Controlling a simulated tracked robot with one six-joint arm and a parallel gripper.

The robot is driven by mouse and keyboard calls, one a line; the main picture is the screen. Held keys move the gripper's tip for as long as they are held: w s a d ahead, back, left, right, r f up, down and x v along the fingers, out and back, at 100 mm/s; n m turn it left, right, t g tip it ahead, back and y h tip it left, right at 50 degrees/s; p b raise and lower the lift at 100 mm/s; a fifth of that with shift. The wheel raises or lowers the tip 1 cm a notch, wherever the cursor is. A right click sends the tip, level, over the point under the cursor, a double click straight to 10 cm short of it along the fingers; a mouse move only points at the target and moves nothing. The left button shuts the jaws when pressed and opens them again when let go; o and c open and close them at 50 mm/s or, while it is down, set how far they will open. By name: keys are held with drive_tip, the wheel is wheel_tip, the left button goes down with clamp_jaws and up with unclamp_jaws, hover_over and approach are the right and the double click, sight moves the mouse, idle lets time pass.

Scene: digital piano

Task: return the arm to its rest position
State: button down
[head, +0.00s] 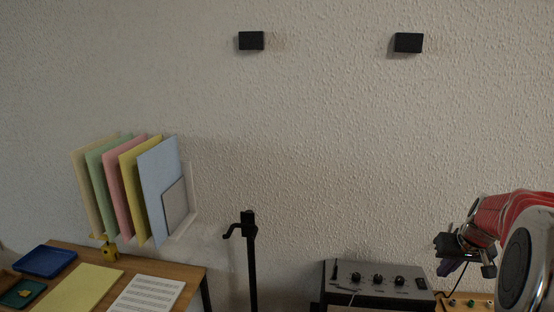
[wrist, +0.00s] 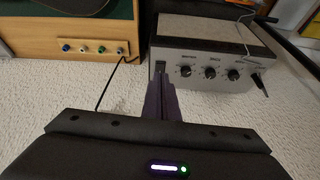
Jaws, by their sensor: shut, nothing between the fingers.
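My arm reaches in from the right edge of the head view, with red and silver links. My gripper (head: 487,269) is at its end, low at the right, beside the grey control box (head: 375,281). In the wrist view my gripper (wrist: 160,84) shows as two dark fingers pressed together at the centre. They are shut with nothing between them.
A wooden desk (head: 190,272) at the lower left holds a blue tray (head: 45,262), a yellow sheet (head: 80,290) and sheet music (head: 147,295). Folders (head: 157,190) stand on a wall rack. A black stand (head: 250,262) rises at the centre. The wall above is largely clear.

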drive_tip(key=s+a+r+n, duration=0.1)
drive_tip(key=s+a+r, duration=0.1)
drive_tip(key=s+a, duration=0.5)
drive_tip(key=s+a+r+n, duration=0.1)
drive_tip(key=s+a, duration=0.7)
drive_tip(key=a, duration=0.8)
drive_tip(key=s+a+r+n+t+y, duration=0.1)
drive_tip(key=s+a+r, duration=0.3)
drive_tip(key=s+a, duration=0.3)
drive_tip(key=a, duration=0.5)
drive_tip(key=shift+s+n, duration=0.25)
drive_tip(key=shift+n, duration=0.05)
